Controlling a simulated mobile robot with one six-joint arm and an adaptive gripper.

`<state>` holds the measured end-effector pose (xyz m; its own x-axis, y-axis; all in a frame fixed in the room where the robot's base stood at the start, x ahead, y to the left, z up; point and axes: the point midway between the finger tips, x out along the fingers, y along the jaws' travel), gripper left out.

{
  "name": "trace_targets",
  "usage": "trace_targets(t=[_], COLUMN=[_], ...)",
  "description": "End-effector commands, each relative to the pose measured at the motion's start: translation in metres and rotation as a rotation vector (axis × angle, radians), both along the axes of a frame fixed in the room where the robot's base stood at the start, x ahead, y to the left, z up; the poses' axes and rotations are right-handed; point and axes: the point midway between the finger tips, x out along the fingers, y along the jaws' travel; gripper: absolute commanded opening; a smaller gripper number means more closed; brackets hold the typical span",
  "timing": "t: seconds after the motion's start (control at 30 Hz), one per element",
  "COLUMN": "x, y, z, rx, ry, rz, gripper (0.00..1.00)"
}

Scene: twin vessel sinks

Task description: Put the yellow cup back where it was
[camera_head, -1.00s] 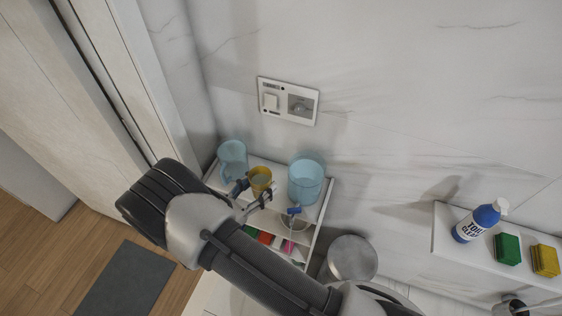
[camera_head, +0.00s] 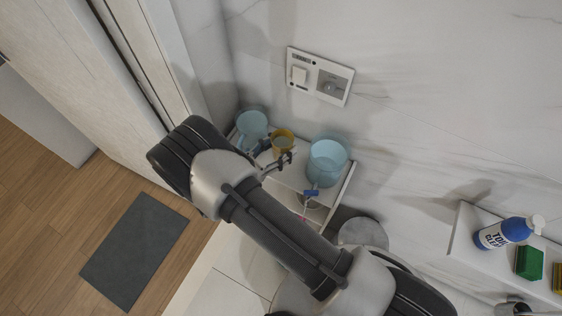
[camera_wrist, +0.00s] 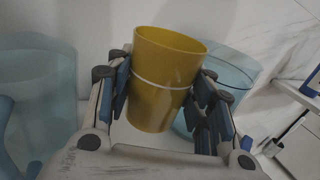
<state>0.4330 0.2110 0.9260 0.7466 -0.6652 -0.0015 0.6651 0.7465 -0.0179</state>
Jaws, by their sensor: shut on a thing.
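The yellow cup (camera_head: 283,139) is between the fingers of my gripper (camera_head: 273,156), over the top of a small white shelf unit (camera_head: 297,178). In the wrist view the cup (camera_wrist: 165,85) is slightly tilted, with its open rim up and a pale band around it. My gripper (camera_wrist: 160,103) is shut on the cup's sides, a blue-padded finger on each side. A blue translucent pitcher (camera_head: 251,124) stands to the cup's left, and a blue translucent bucket (camera_head: 327,162) to its right. I cannot tell whether the cup's base touches the shelf.
A wall panel with a switch (camera_head: 320,76) is above the shelf. A round metal bin (camera_head: 363,232) stands to the right below. A right-hand ledge holds a cleaner bottle (camera_head: 503,234) and a green sponge (camera_head: 529,262). A grey mat (camera_head: 135,250) lies on the wooden floor.

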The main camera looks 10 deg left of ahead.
Motion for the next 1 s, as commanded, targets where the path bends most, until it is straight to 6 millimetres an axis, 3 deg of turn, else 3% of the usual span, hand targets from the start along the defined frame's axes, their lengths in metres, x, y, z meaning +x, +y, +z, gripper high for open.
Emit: trace_targets(t=[0.1, 0.37, 0.63, 1.0], x=[0.0, 0.0, 0.0, 0.0], y=[0.0, 0.0, 0.0, 0.0], z=[-0.024, -0.04, -0.075, -0.08], rx=[-0.001, -0.001, -0.001, 0.0], ry=[0.0, -0.001, -0.001, -0.001], rz=[0.0, 0.0, 0.0, 0.0], gripper=[0.26, 0.26, 0.26, 0.26])
